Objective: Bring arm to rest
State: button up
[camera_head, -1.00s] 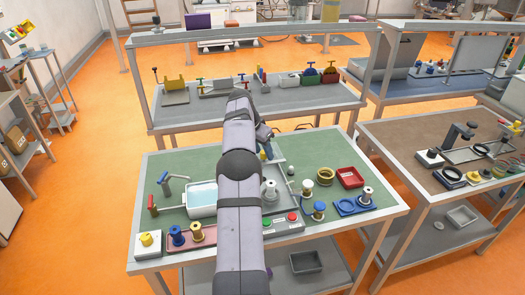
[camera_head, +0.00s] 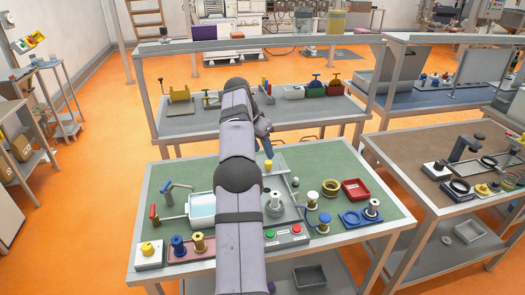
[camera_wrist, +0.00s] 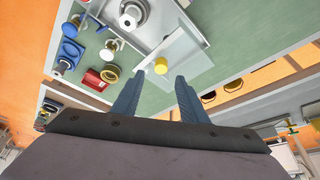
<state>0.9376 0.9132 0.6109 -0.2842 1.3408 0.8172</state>
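My gripper (camera_wrist: 159,90) shows in the wrist view with its two blue fingers apart and nothing between them. In the head view my gripper (camera_head: 267,150) hangs over the back part of the green workbench (camera_head: 340,150), partly hidden by my arm. A yellow cylinder (camera_head: 268,165) stands on a pale plate near the fingers; in the wrist view the yellow cylinder (camera_wrist: 160,66) lies beyond the fingertips, apart from them. A silver fixture with a white top (camera_wrist: 132,14) stands on a grey tray nearby.
On the bench are a red tray (camera_head: 355,189), a blue tray (camera_head: 355,219), a water basin (camera_head: 201,205), a pink tray with spools (camera_head: 188,248) and a button box (camera_head: 287,235). A grey shelf table (camera_head: 200,122) stands behind, and a brown-topped bench (camera_head: 420,165) stands to the right.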

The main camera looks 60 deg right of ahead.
jog(key=w+a+f+n+t+y, duration=0.1)
jog(key=w+a+n, duration=0.55)
jog(key=a, duration=0.75)
jog(key=w+a+f+n+y, duration=0.1)
jog(key=a+f+n, duration=0.1)
jog(key=a, duration=0.7)
jog(key=w+a+f+n+y, duration=0.1)
jog(key=w+a+n, duration=0.1)
jog(key=a, duration=0.7)
jog(key=s+a+f+n, duration=0.4)
jog(key=s+a, duration=0.5)
jog(key=a, duration=0.2)
jog(key=s+a+f+n+y, duration=0.1)
jog(key=s+a+f+n, duration=0.3)
jog(key=s+a, duration=0.6)
jog(key=shift+a+f+n+y, duration=0.3)
jog(key=shift+a+f+n, duration=0.1)
jog(key=shift+a+n, duration=0.3)
notch_tip(320, 180, down, 8)
jog(key=b, duration=0.8)
